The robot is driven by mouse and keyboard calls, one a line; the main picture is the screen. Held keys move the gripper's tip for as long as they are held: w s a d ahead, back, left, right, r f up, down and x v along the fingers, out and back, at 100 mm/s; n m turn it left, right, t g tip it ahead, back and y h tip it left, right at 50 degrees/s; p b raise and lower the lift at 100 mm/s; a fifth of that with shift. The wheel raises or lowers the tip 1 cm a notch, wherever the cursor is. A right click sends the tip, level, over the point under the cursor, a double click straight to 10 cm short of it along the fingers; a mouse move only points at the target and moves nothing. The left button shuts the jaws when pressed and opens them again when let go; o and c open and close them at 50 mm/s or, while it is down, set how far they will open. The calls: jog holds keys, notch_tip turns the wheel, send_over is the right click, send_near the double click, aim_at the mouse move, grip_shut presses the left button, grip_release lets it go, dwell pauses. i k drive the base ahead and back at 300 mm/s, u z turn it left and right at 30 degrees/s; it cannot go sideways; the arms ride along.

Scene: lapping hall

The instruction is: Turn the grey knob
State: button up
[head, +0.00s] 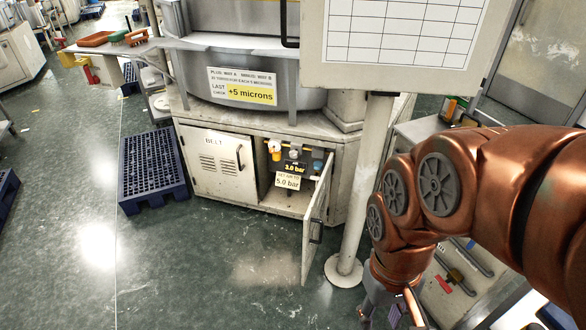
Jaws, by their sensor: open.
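The open cabinet compartment (290,200) in the machine base holds a small pressure unit with a display (295,168) reading 3.0 bar. A label (288,181) below it reads 5.0 bar. An orange-and-white round part (275,150) is at the unit's left and a small blue-grey round part (317,165) at its right. I cannot tell for certain which part is the grey knob. My gripper (392,316) is at the bottom edge, right of the white post, partly cut off and hidden by my copper arm. It is open and well apart from the cabinet.
The cabinet door (317,225) stands open toward me on the compartment's right. A white post (366,190) with a round foot carries a board (400,40). A blue pallet (152,168) lies left. Floor before the cabinet (220,265) is clear.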

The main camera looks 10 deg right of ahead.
aim_at(294, 153)
jog(key=u, duration=0.45)
jog(key=k, duration=0.45)
jog(key=z, duration=0.2)
jog(key=i, duration=1.25)
jog(key=u, duration=0.9)
